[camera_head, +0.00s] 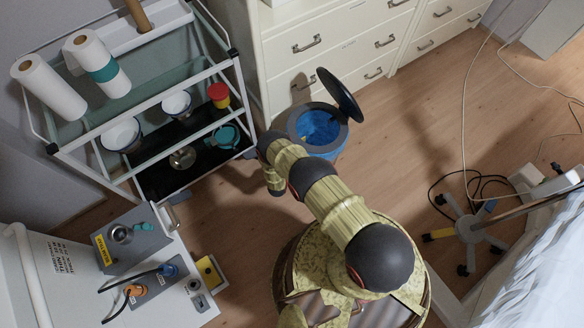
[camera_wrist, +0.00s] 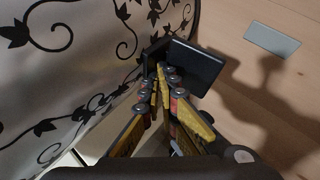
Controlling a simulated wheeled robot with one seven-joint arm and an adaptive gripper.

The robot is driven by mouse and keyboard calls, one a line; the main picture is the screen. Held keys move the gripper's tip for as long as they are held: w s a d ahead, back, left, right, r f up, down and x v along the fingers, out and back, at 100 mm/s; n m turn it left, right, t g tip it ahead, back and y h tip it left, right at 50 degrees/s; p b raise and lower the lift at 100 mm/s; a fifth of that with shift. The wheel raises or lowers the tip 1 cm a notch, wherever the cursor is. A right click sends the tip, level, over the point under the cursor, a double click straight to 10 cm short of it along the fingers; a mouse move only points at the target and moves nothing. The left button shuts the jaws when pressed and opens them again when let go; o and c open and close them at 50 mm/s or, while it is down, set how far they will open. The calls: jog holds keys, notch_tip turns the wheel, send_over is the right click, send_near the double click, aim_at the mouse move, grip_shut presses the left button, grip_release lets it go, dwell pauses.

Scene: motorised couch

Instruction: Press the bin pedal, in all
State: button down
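The bin (camera_head: 318,125) stands on the floor in front of the white drawers, with blue inside. Its dark round lid (camera_head: 341,95) is tilted up, open. In the wrist view the bin's wall (camera_wrist: 70,65) is pale with black vine patterns. The black pedal (camera_wrist: 196,64) juts from the bin's base. My gripper (camera_wrist: 161,72) has its fingertips together at the pedal's near left edge, seemingly touching it; the exact contact is hidden. Nothing shows between the fingers. In the head view my arm hides the gripper and the pedal.
A glass-shelved trolley (camera_head: 215,125) with paper rolls (camera_head: 48,88) and bowls stands left of the bin. White drawers (camera_head: 330,45) are close behind it. A wheeled stand (camera_head: 468,228) and cables lie at right. Open wooden floor (camera_head: 425,120) lies right of the bin.

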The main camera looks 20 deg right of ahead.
jog(key=shift+f, duration=0.1)
dwell(0.4)
jog(key=shift+r+p, duration=0.4)
jog(key=shift+r, duration=0.4)
jog(key=shift+r+p, duration=0.75)
jog(key=shift+r, duration=0.75)
notch_tip(320, 180, up, 5)
jog(key=p, duration=0.2)
jog(key=shift+p, duration=0.3)
jog(key=shift+w, duration=0.1)
